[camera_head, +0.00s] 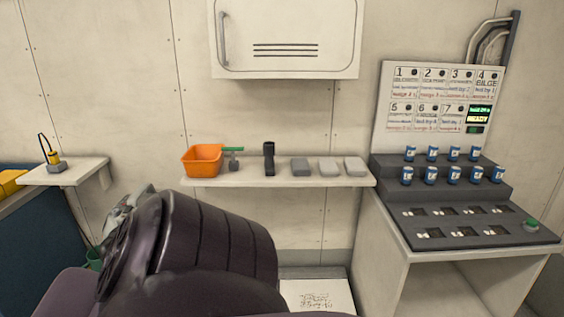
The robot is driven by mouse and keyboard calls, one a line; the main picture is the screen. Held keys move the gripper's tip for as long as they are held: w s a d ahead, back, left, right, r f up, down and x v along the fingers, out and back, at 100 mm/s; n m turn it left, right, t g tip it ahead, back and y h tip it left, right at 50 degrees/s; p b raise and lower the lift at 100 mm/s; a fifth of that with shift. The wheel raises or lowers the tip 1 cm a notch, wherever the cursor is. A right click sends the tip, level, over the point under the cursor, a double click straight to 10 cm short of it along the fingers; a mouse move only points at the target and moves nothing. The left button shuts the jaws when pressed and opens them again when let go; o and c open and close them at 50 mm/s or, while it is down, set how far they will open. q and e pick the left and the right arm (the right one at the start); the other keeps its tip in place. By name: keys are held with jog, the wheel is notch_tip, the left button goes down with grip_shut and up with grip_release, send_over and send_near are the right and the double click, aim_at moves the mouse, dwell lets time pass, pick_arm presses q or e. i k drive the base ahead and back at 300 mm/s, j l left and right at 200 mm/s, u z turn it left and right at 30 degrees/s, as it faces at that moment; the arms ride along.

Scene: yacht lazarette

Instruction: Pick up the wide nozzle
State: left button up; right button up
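A black upright piece with a broader head (269,158) stands on the wall shelf (215,182), right of the orange bin. It may be the wide nozzle, but I cannot tell for sure at this size. A large dark arm link of mine fills the lower left and middle foreground, below the shelf. A pale grey part (124,212) shows behind it at the left, possibly my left gripper. Its fingertips are hidden, and I cannot see whether it holds anything. My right gripper is not in view.
The shelf also holds an orange bin (202,160), a grey piece with a green bar (234,158) and several grey blocks (328,167). A cabinet (287,38) hangs above. A stepped console (480,210) with blue cans stands right. A small shelf (84,168) is left.

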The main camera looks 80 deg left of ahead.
aim_at(269, 146)
jog(key=u, duration=2.6)
